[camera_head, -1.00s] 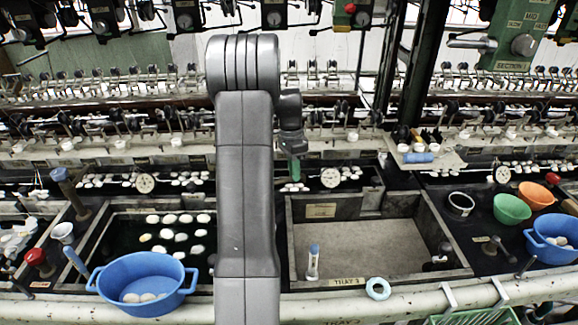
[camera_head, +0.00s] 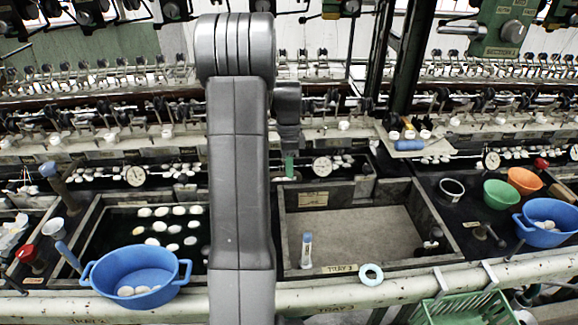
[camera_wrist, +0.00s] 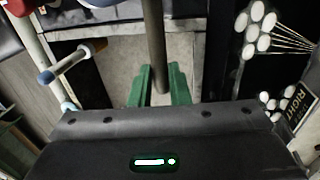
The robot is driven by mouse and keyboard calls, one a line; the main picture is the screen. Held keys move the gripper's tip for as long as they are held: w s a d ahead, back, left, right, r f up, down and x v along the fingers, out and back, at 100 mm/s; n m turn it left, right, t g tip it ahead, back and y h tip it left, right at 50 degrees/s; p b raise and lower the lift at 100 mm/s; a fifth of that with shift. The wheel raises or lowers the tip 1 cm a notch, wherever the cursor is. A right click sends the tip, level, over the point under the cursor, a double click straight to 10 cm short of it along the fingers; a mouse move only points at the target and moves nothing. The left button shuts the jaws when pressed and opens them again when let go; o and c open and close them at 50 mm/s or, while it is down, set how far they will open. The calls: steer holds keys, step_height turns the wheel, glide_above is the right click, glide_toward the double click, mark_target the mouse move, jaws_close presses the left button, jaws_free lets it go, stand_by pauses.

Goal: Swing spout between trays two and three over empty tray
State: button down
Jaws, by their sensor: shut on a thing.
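My gripper (camera_head: 289,165) is at the back left corner of tray three. Its green fingers (camera_wrist: 160,88) are shut on a dark upright pipe (camera_wrist: 157,45), which looks like the spout. In the head view the spout is mostly hidden behind my arm and gripper, so where its outlet points cannot be told. Tray three (camera_head: 345,267), labelled at the front, has a bare pale floor, with a blue-topped white cylinder (camera_head: 306,250) standing at its front left. Tray two (camera_head: 98,213), left of my arm, holds dark water and several white cocoons (camera_head: 174,229).
A blue tub (camera_head: 140,272) with cocoons sits at tray two's front edge. A round gauge (camera_head: 322,167) stands behind tray three. Green (camera_head: 502,195) and orange bowls (camera_head: 524,180) are at right.

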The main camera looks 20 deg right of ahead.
steer(key=c, duration=1.4)
jaws_free()
steer(key=shift+o, duration=0.2)
steer(key=shift+r, duration=0.1)
step_height(320, 180, up, 13)
steer(key=w, duration=0.2)
steer(key=shift+w+d+r, duration=0.2)
steer(key=shift+w+d, duration=0.05)
